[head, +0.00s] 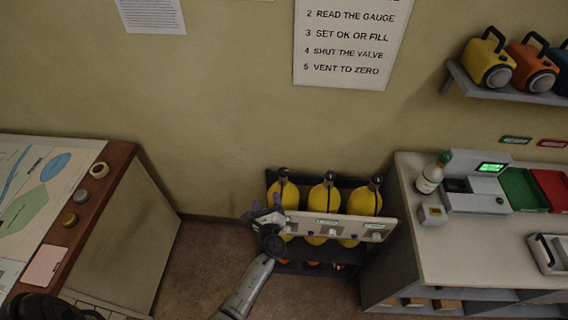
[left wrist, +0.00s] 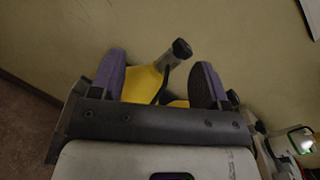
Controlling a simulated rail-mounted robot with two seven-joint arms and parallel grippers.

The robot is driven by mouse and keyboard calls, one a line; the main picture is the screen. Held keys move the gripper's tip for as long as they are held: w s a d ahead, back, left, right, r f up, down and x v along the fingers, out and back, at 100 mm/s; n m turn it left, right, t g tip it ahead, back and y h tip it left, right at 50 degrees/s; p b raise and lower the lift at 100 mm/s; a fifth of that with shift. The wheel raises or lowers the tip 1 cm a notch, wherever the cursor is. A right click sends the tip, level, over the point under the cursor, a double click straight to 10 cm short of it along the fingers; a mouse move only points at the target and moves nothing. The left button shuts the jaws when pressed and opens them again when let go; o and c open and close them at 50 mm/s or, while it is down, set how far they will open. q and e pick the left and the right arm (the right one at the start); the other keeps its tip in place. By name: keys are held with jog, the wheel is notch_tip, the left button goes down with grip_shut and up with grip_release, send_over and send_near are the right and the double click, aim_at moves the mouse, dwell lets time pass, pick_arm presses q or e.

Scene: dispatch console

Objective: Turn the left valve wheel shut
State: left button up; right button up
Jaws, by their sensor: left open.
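Three yellow cylinders stand in a dark rack against the wall. The left cylinder (head: 287,192) has a dark valve top (head: 283,174), and my left gripper (head: 262,213) is at its left front side. In the left wrist view the left gripper (left wrist: 163,80) is open, its two purple fingers apart. The yellow cylinder (left wrist: 142,84) and its dark valve top (left wrist: 181,49) show between and beyond the fingers; I cannot tell if they touch. The wheel itself is not clearly made out. The middle cylinder (head: 325,196) and right cylinder (head: 364,198) stand beside it. My right gripper is not in view.
A pale labelled panel (head: 340,228) runs across the rack's front. A counter (head: 470,238) with a bottle (head: 431,176) and a lit device (head: 474,186) stands at right. A map table (head: 113,165) stands at left. Floor between is open.

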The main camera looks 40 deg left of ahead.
aim_at(283, 176)
pick_arm(q)
jog(key=d+m+h, duration=0.1)
jog(key=m, duration=0.1)
jog(key=w+m+t+h, duration=0.1)
jog(key=m, duration=0.1)
jog(key=w+d+m+t+h, duration=0.1)
jog(key=m, duration=0.1)
jog(key=shift+d+f+m, duration=0.2)
jog(key=shift+d+m, duration=0.15)
jog(key=shift+m, duration=0.05)
jog(key=shift+d+f+m+h, duration=0.2)
jog(key=shift+d+m+h, duration=0.1)
jog(key=shift+m, duration=0.6)
jog(key=b+x, duration=0.5)
jog(key=x, duration=0.7)
jog(key=shift+w+a+r, duration=0.1)
jog(key=shift+w+r, duration=0.05)
jog(key=shift+w, duration=0.05)
jog(key=shift+b+x, duration=0.5)
jog(key=shift+x, duration=0.25)
jog(key=shift+r, duration=0.1)
jog(key=shift+c, duration=0.8)
jog(key=c, duration=0.8)
